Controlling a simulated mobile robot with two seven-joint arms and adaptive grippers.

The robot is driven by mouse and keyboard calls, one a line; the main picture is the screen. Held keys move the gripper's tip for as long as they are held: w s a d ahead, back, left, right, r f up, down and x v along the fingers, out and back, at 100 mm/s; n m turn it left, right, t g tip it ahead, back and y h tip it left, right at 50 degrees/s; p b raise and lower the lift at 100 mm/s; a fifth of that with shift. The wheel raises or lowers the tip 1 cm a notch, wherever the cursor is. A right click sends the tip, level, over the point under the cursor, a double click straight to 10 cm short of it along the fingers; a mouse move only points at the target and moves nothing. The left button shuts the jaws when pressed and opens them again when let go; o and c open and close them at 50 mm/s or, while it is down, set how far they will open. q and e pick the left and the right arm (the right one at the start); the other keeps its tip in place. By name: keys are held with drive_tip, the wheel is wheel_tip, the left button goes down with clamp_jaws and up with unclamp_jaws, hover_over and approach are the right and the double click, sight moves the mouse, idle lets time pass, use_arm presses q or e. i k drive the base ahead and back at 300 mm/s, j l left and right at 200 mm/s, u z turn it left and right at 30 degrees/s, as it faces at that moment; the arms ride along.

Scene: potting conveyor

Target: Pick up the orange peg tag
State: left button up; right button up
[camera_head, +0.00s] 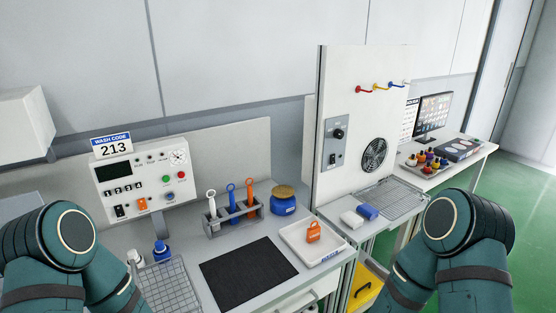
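A small orange tag (313,233) with a loop at its top and pale markings on its face sits in a shallow white tray (290,236) at the right end of the near counter. I take it to be the orange peg tag. Nothing covers it. Parts of my two arms show at the lower left and lower right, but neither gripper is in view. Nothing is seen touching the tag.
A dark mat (249,275) lies left of the tray, with a wire basket (170,287) further left. Behind stand a grey rack (234,219) of colored-handled tools and a blue jar (284,205). A tall white panel (350,140) with colored hooks rises right of the tray.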

sight(313, 233)
drive_tip(key=l+u, duration=0.15)
drive_tip(key=u, duration=0.3)
drive_tip(key=l+u, duration=0.2)
drive_tip(key=u, duration=0.25)
drive_tip(key=l+u, duration=0.2)
drive_tip(key=u, duration=0.25)
drive_tip(key=l+u, duration=0.25)
drive_tip(key=l, duration=0.25)
drive_tip(key=k+l+u, duration=0.25)
drive_tip(key=l, duration=0.2)
drive_tip(key=i, duration=0.1)
